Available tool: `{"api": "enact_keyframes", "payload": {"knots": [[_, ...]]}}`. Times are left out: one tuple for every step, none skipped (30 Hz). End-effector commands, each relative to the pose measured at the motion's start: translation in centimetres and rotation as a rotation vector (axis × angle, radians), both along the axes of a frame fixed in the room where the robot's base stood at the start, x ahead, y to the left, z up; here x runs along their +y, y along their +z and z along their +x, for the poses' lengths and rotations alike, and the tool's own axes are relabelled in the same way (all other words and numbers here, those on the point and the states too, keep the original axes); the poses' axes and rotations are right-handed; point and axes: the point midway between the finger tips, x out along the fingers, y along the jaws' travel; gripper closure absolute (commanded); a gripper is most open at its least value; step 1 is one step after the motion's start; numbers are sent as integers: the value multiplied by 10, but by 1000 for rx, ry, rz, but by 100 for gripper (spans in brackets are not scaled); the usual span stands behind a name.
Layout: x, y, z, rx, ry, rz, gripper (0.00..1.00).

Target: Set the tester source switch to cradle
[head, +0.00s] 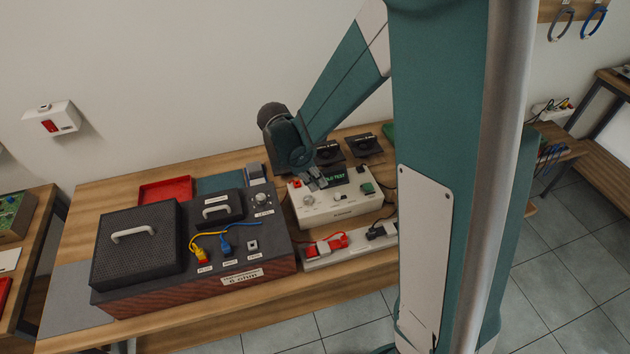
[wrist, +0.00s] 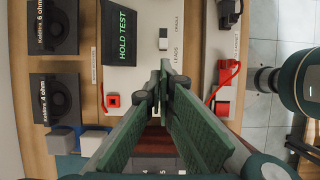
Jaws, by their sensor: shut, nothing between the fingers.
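The tester (head: 352,210) is a white box with a dark display reading HOLD TEST; it also shows in the wrist view (wrist: 147,60). In the head view the switch (head: 337,196) looks very small. My gripper (head: 318,184) is above the tester's left part, its fingers shut and empty. In the wrist view its fingertips (wrist: 166,72) are beside the LEADS end, apart from the switch.
A power strip (head: 318,260) with red and black plugs lies in front. A dark console (head: 255,255) with blue and yellow cables stands left. Speaker drivers labelled 4 ohm (wrist: 55,99) and 6 ohm (wrist: 58,27) lie behind.

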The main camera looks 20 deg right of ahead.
Motion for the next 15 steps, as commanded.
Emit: {"api": "enact_keyframes", "payload": {"knots": [[-2, -7, 0, 0, -1, 0, 100], [-4, -10, 0, 0, -1, 0, 100], [-5, -15, 1, 0, -1, 0, 100], [-7, -18, 1, 0, -1, 0, 100], [-8, -22, 1, 0, 0, 0, 100], [-10, -27, 0, 0, 0, 0, 100], [-12, -30, 0, 0, 0, 0, 100], [-13, -34, 1, 0, 0, 0, 100], [-15, -38, 1, 0, 0, 0, 100], [-16, -42, 0, 0, 0, 0, 100], [-18, -45, 0, 0, 0, 0, 100], [-19, -49, 0, 0, 0, 0, 100], [-20, -51, 0, 0, 0, 0, 100], [-21, -54, 1, 0, 0, 0, 100], [-22, -57, 1, 0, 0, 0, 100]]}}
